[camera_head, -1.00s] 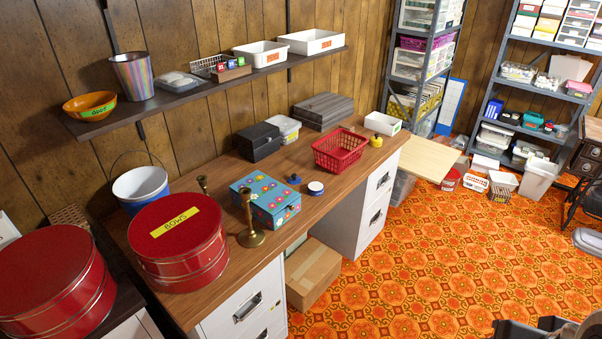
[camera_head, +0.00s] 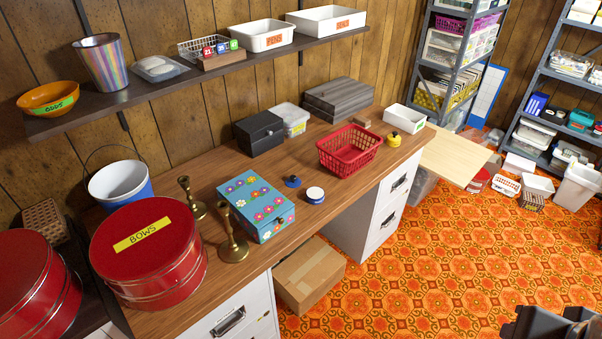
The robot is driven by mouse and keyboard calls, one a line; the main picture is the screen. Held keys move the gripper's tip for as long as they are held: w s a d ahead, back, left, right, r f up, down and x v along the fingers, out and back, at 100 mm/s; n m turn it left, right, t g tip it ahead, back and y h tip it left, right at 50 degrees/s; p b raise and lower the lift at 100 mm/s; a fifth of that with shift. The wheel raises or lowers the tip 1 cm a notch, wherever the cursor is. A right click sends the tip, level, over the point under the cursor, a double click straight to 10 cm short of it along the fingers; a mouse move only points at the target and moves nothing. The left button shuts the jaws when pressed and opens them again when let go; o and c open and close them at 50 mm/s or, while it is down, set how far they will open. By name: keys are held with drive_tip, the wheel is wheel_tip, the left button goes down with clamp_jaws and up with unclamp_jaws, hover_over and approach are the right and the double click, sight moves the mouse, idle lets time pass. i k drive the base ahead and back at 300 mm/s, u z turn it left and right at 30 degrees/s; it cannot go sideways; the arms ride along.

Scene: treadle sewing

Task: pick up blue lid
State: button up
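A small blue lid (camera_head: 293,181) with a knob on top lies on the brown wooden desk (camera_head: 330,207). It is right of the blue flowered box (camera_head: 257,207) and apart from it. Just in front of it stands a small round white and blue item (camera_head: 315,195), perhaps a jar or another lid. A yellow item with a knob (camera_head: 393,139) sits at the far right of the desk. Only a dark grey part, probably of my arm, shows at the bottom right corner, far from the blue lid. I cannot see my gripper's fingers.
Two brass candlesticks (camera_head: 232,236) stand left of the flowered box. A red basket (camera_head: 349,151) is behind and right of the blue lid. A red "BOWS" tin (camera_head: 148,252) stands at the left. Bare desk surrounds the lid. The orange patterned floor (camera_head: 430,265) in front is mostly clear.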

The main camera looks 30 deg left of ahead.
sight(292, 182)
drive_tip(key=i, duration=2.7)
drive_tip(key=u, duration=2.5)
